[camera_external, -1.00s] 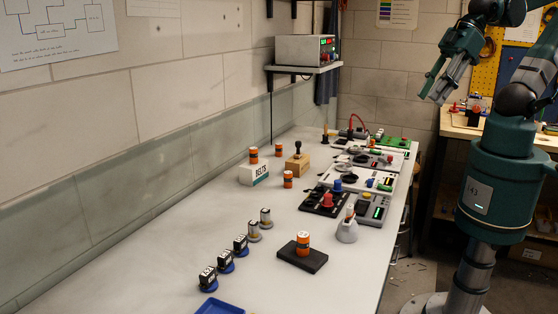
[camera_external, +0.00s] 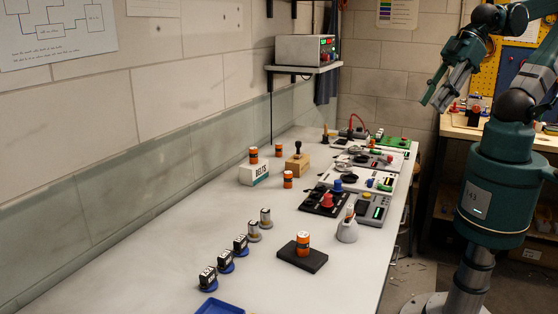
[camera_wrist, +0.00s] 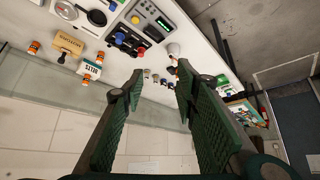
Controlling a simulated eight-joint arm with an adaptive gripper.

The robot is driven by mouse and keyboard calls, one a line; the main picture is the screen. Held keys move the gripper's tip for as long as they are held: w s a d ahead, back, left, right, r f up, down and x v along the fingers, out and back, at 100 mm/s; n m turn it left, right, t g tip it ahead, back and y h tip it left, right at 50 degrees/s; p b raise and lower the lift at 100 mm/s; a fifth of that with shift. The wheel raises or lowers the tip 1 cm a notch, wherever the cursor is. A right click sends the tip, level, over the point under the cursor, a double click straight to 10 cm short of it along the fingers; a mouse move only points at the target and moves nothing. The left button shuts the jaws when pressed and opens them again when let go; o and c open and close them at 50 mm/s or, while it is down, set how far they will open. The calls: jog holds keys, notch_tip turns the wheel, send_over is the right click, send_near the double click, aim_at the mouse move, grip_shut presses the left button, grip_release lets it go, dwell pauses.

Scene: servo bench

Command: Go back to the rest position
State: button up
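My gripper (camera_external: 432,93) is raised in the air at the upper right of the external view, to the right of the bench and above its height. In the wrist view my gripper (camera_wrist: 157,85) has its two green fingers spread apart with nothing between them. The bench (camera_external: 165,240) lies to the left, and nothing touches my gripper.
The bench holds a black block with an orange-capped jar (camera_external: 303,243), a white BELTS box (camera_external: 254,174), a wooden stamp block (camera_external: 298,163), a blue tray (camera_external: 220,307) and several control panels (camera_external: 372,206). The air around my gripper is clear.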

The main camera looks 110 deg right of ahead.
notch_tip(320, 180, down, 7)
jog(key=b, duration=0.5)
jog(key=shift+r+b, duration=0.15)
jog(key=shift+b, duration=0.25)
dwell(0.6)
